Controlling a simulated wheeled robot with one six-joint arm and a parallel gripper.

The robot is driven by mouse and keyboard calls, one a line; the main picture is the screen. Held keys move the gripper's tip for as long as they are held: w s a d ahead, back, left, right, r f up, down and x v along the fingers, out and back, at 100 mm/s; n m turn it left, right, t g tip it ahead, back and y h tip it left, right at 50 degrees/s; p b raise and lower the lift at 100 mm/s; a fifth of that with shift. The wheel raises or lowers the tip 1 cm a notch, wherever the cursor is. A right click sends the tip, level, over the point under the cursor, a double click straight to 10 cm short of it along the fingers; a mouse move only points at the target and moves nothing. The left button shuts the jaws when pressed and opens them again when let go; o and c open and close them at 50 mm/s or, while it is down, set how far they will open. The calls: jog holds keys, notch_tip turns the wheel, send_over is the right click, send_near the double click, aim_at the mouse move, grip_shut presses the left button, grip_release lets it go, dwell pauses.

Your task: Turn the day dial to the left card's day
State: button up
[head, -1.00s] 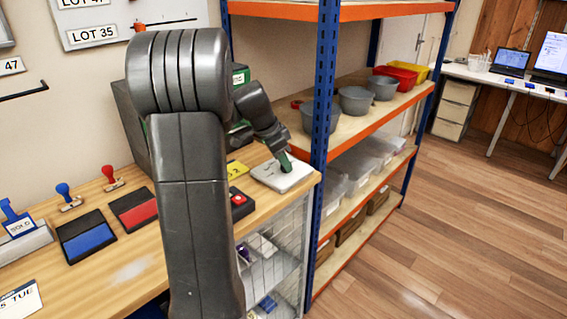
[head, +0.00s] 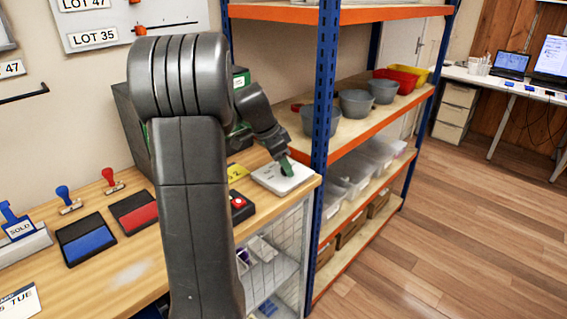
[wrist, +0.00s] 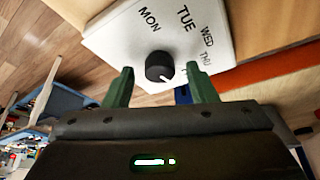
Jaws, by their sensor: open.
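The day dial is a white plate (head: 281,180) at the right end of the wooden counter. In the wrist view its plate (wrist: 215,18) carries the words MON, TUE, WED and THU around a black knob (wrist: 157,64). The knob's white mark points to the lower right in that picture, away from the words TUE and WED. My gripper (wrist: 159,72) is open, with its green fingers on either side of the knob; I cannot tell whether they touch it. A white card (head: 20,302) ending in "TUE" shows at the lower left, partly cut off.
Red (head: 134,212) and blue (head: 86,238) ink pads and hand stamps lie on the counter (head: 125,270). A dark box with a red button (head: 240,205) stands near the dial. A blue-and-orange shelf (head: 326,110) with bins rises just right of it.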

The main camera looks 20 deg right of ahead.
jog(key=v, duration=1.4)
jog(key=shift+p, duration=0.3)
jog(key=shift+d+f, duration=0.1)
jog(key=x, duration=1.3)
jog(key=shift+d+f, duration=0.1)
jog(key=shift+f, duration=0.25)
jog(key=shift+b, duration=0.3)
